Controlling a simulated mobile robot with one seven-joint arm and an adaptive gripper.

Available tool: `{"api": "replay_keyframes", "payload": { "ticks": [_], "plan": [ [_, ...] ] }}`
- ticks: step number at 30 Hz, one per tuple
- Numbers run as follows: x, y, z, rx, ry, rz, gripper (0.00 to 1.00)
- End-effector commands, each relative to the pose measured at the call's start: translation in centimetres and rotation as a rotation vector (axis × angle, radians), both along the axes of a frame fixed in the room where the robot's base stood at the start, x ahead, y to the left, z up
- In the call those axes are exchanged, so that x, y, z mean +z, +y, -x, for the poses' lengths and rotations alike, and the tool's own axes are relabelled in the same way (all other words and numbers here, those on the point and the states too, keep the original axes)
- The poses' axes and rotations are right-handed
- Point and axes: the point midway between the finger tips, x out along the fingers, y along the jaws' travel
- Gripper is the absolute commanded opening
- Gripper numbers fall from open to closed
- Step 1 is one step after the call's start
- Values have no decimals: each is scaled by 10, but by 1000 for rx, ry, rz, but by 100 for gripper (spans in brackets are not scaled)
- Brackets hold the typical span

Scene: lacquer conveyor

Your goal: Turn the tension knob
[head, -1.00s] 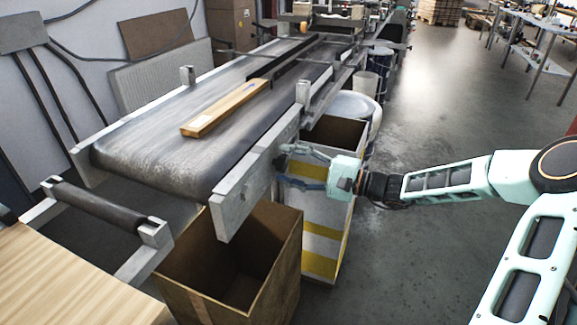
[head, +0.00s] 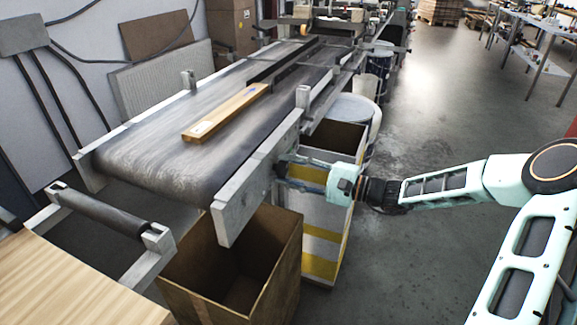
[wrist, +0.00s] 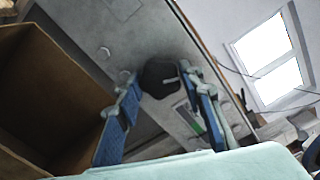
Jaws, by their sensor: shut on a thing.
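The tension knob (wrist: 160,74) is a dark, many-sided knob with a pale mark, on the grey side plate of the conveyor (head: 250,182). In the wrist view it sits between the tips of my two blue-padded fingers. My gripper (wrist: 158,84) is shut on it, one finger on each side. In the head view my gripper (head: 283,168) reaches the near end of the conveyor's side plate from the right. The knob is hidden there by the fingers and the plate.
A wooden plank (head: 226,113) lies on the belt (head: 150,150). An open cardboard box (head: 290,240) stands below the belt end. A box with yellow stripes (head: 322,232) stands just under my gripper. A roller (head: 100,213) and wooden table are at left.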

Motion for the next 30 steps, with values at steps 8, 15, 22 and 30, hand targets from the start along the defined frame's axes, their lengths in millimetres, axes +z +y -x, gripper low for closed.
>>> {"api": "replay_keyframes", "payload": {
  "ticks": [8, 15, 22, 30],
  "plan": [
    [5, 0, 0, 0, 208, -74, 11],
    [3, 0, 0, 0, 371, -133, 11],
    [1, 0, 0, -1, 472, -171, 11],
    [0, -1, 0, -1, 517, -187, 11]
  ]
}}
